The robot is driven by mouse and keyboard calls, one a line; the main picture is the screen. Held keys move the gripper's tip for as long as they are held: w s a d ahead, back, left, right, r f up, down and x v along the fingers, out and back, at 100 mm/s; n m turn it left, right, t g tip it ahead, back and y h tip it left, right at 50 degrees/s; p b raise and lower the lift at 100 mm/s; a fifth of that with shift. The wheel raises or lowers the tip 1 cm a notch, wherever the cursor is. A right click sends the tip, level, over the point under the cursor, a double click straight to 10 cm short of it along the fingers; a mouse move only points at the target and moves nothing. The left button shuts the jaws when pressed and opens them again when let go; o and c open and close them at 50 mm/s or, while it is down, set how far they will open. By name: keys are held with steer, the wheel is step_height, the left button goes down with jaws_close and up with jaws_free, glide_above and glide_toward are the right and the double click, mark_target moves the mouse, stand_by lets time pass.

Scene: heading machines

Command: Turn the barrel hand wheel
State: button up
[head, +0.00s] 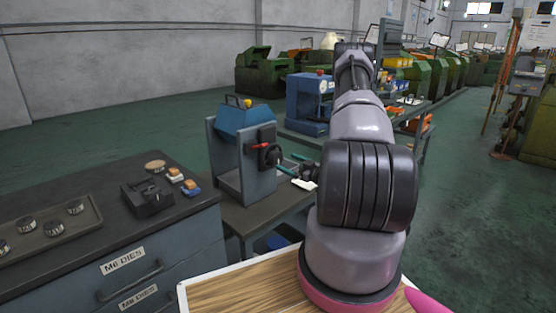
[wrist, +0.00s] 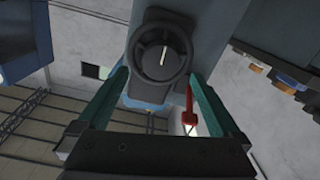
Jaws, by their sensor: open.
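The black round hand wheel (wrist: 161,58) with a white line on its hub faces my wrist camera, on the grey-blue front of a bench machine. In the head view the hand wheel (head: 269,156) sits on the side of the machine (head: 254,178). My gripper (wrist: 159,80) is open, its teal fingers to either side of the lower part of the wheel in the wrist view; whether they touch it I cannot tell. In the head view my gripper (head: 293,165) is just right of the wheel, partly hidden by my arm. A red-handled lever (wrist: 188,108) lies close to the right finger.
The machine stands on a dark table (head: 265,212). At the left, a drawer cabinet (head: 165,255) carries a tray of dies (head: 50,222) and small blocks. A blue machine (head: 307,100) stands behind. Green floor (head: 150,125) is open beyond.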

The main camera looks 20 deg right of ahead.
mark_target(279, 158)
steer(key=x, duration=0.6)
steer(key=shift+w+a, duration=0.1)
steer(key=c, duration=1.3)
